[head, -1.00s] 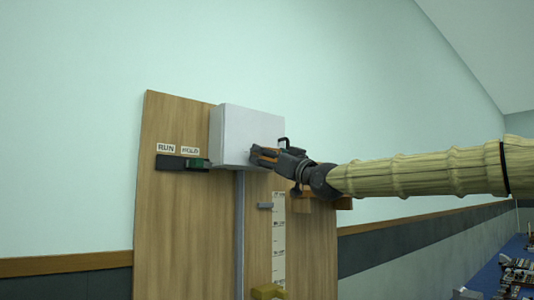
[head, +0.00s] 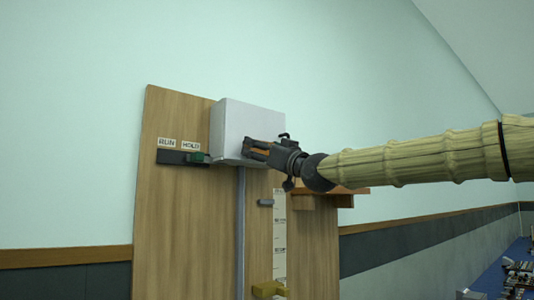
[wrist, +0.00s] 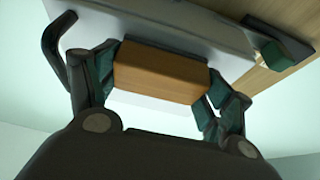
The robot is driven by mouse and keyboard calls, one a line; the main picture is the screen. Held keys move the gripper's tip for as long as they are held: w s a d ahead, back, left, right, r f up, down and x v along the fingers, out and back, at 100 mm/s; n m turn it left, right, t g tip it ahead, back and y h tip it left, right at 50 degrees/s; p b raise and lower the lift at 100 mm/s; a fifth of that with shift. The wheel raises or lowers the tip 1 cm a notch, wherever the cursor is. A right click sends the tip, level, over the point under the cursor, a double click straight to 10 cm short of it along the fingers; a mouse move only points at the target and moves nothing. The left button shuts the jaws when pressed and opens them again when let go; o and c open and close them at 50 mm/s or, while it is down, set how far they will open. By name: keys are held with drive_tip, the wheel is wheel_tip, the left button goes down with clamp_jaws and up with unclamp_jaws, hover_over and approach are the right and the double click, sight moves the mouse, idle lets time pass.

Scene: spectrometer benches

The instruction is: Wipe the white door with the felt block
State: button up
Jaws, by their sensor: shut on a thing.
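The white door (head: 237,130) is the pale front of a box on the upper part of a wooden panel. It also fills the upper part of the wrist view (wrist: 140,20). My gripper (head: 257,149) is at the lower right of the door, coming from the right. It is shut on the felt block (wrist: 160,72), an orange-brown block with a dark grey layer on its far side. The dark layer faces the door and looks against or very close to it; contact is hard to confirm. The block's ends are partly hidden by the fingers.
Left of the door is a dark slide with a green knob (head: 197,158) below RUN and HOLD labels. Under the box are a grey vertical rail (head: 240,230), a marked scale (head: 280,235) and a yellow block (head: 268,289). A wooden shelf (head: 325,195) sits at right.

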sight(251, 148)
drive_tip(key=shift+s+a+f+b, duration=0.1)
drive_tip(key=shift+s+a+b, duration=0.25)
drive_tip(key=shift+b, duration=0.1)
drive_tip(key=shift+s+a+b, duration=0.3)
drive_tip(key=shift+s+a, duration=0.05)
drive_tip(key=shift+a, duration=0.25)
drive_tip(key=shift+s+a+b, duration=0.25)
drive_tip(key=shift+s+a, duration=0.1)
drive_tip(key=shift+a, duration=0.25)
drive_tip(key=shift+s, duration=0.1)
drive_tip(key=shift+s+d+b, duration=0.8)
drive_tip(key=shift+s+d, duration=0.1)
drive_tip(key=shift+s, duration=0.3)
drive_tip(key=shift+s+d+b, duration=0.8)
drive_tip(key=shift+s+d, duration=0.05)
drive_tip(key=shift+s, duration=0.3)
drive_tip(key=shift+s+d+b, duration=0.65)
drive_tip(key=shift+s+d, duration=0.25)
drive_tip(key=shift+s, duration=0.3)
